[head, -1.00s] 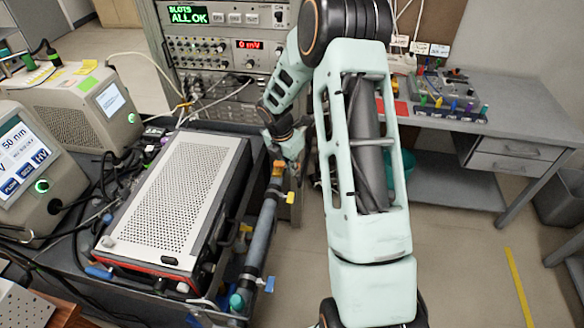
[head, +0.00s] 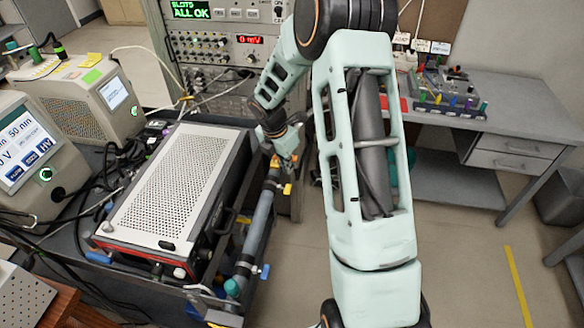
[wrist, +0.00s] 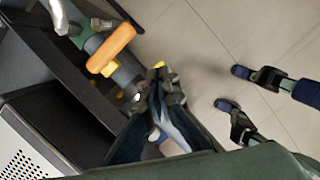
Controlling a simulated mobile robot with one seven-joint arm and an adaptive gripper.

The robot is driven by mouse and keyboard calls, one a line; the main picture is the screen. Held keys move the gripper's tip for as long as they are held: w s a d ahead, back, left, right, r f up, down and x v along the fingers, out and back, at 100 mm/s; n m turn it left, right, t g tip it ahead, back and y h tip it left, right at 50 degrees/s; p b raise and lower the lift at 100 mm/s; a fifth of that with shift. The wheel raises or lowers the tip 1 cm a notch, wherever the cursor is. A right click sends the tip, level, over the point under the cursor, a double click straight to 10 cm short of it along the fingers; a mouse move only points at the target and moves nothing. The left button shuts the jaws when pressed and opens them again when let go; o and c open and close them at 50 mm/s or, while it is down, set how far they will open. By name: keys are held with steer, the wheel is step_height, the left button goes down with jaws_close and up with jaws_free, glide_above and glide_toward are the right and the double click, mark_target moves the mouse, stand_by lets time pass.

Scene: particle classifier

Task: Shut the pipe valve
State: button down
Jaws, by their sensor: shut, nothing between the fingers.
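A grey pipe (head: 258,222) runs along the right side of the cart. An orange handle (wrist: 112,48) lies at a slant over the pipe in the wrist view; a bit of orange (head: 275,162) shows at the pipe's far end in the head view. A small yellow handle (head: 287,189) and a blue one (head: 265,271) stick out from the pipe's right side. My gripper (head: 289,156) is at the pipe's far end. In the wrist view, my gripper (wrist: 160,84) is shut and empty, beside the pipe and apart from the orange handle. Which handle is the task's valve I cannot tell.
A perforated instrument box (head: 175,185) stands on the cart just left of the pipe. An instrument rack (head: 215,45) stands behind. A desk (head: 510,108) is at the right. The floor (head: 465,260) between is open, with a yellow stripe (head: 519,285).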

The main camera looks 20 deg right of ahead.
steer(key=v, duration=0.8)
steer(key=shift+s+d, duration=0.2)
steer(key=shift+d, duration=0.1)
steer(key=shift+w, duration=0.1)
